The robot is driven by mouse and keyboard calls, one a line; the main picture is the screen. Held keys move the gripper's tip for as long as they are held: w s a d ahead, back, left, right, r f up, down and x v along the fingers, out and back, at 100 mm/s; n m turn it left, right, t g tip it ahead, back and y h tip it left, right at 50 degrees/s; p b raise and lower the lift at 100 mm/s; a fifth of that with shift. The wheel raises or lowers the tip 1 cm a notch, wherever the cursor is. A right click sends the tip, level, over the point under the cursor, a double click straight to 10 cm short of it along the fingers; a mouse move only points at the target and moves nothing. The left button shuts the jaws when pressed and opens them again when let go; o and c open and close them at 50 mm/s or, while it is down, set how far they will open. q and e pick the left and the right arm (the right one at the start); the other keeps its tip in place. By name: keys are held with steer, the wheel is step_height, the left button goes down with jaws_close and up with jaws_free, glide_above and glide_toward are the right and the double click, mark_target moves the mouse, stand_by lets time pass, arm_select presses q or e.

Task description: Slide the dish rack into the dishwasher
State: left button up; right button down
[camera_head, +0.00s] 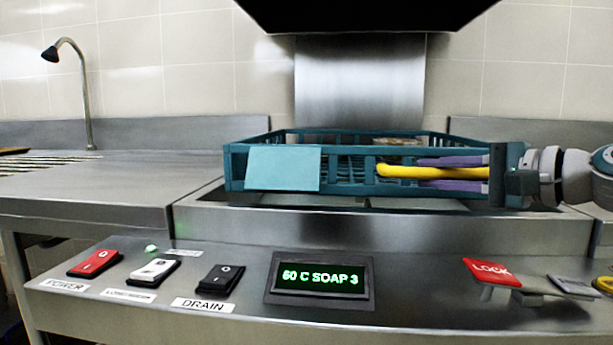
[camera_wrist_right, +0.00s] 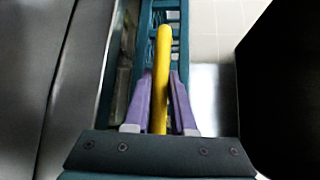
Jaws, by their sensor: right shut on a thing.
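The dish rack (camera_head: 235,168) is a teal open crate with a light blue panel on its front side. It sits over the metal dishwasher bed (camera_head: 400,218) in the middle of the head view. A yellow handle (camera_head: 400,171) runs along its front right side. My right gripper (camera_head: 425,172), with purple fingers, comes in from the right and is shut on the yellow handle. In the right wrist view the handle (camera_wrist_right: 161,80) lies between the two purple fingers, with the teal rack (camera_wrist_right: 120,85) around it. My left gripper is not in view.
A front panel carries a red power switch (camera_head: 95,263), white and black switches, a green display (camera_head: 320,279) and a red LOCK tag (camera_head: 491,272). A steel counter (camera_head: 100,190) with a tap (camera_head: 88,100) lies left. A black hood (camera_head: 370,15) hangs above.

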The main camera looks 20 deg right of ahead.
steer(key=shift+s+d, duration=0.25)
steer(key=shift+d, duration=0.15)
steer(key=c, duration=0.8)
jaws_free()
steer(key=shift+o, duration=0.2)
steer(key=p+v, duration=0.1)
steer(key=v, duration=0.9)
steer(key=shift+r, duration=0.1)
